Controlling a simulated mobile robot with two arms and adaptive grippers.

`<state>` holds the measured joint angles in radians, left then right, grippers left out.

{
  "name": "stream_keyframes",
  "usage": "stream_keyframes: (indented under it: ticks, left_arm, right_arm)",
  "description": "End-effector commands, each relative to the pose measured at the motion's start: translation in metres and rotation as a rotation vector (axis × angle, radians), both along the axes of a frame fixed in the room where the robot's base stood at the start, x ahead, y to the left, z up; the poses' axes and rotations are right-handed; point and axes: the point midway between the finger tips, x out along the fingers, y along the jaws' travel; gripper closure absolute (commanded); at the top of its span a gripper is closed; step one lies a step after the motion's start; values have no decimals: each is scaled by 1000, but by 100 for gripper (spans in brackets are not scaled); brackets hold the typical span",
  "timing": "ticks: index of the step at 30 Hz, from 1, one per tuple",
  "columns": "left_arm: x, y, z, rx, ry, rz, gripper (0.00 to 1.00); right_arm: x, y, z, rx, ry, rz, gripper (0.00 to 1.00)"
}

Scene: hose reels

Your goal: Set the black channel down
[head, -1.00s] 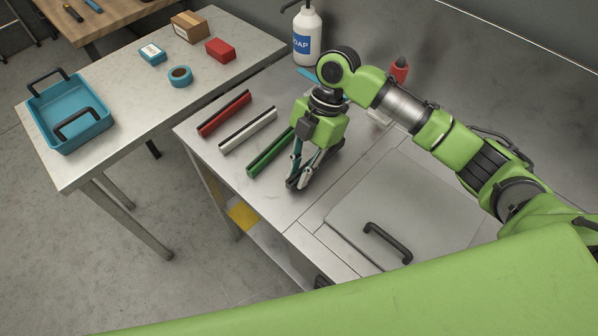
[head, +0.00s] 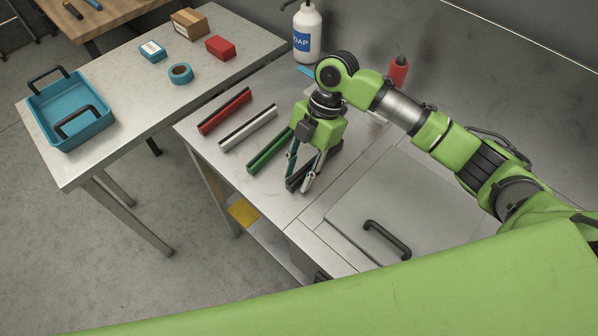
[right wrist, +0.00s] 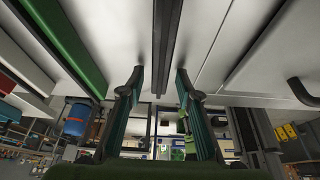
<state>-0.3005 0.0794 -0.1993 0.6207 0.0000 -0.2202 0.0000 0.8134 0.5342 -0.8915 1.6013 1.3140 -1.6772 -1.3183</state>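The black channel (head: 329,156) lies on the grey worktop, to the right of the green channel (head: 268,152) and roughly parallel to it. My right gripper (head: 299,184) points down over the black channel and partly hides it. In the right wrist view its fingers (right wrist: 160,69) are spread, with a gap on each side of the black channel (right wrist: 167,40), which runs between and beyond the fingertips. The gripper is open and holds nothing. My left gripper is not in view.
A white channel (head: 248,129) and a red channel (head: 225,111) lie left of the green one. A soap bottle (head: 307,34) and a red bottle (head: 398,71) stand behind. A panel with a black handle (head: 387,239) is at right. A blue bin (head: 90,134) sits on the side table.

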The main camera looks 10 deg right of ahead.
Motion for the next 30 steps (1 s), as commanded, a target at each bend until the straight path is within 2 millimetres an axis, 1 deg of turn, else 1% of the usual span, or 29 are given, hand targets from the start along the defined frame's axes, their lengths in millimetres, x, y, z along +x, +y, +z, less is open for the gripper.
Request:
stream_keyframes:
  ticks: [5, 12, 15, 18, 23, 30]
  left_arm:
    - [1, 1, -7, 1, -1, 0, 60]
    - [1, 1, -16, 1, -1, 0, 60]
    - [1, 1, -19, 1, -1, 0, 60]
    - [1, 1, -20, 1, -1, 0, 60]
    - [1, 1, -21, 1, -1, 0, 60]
    - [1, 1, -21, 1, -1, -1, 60]
  right_arm:
    - [7, -9, 24, 1, -7, 0, 68]
    - [18, -26, 73, 1, -5, -2, 68]
    - [21, -32, 89, 2, -5, -1, 68]
    - [23, -36, 101, 0, -2, -1, 68]
    - [24, -38, 109, 0, 0, 0, 68]
    - [24, -39, 110, 0, 0, 0, 68]
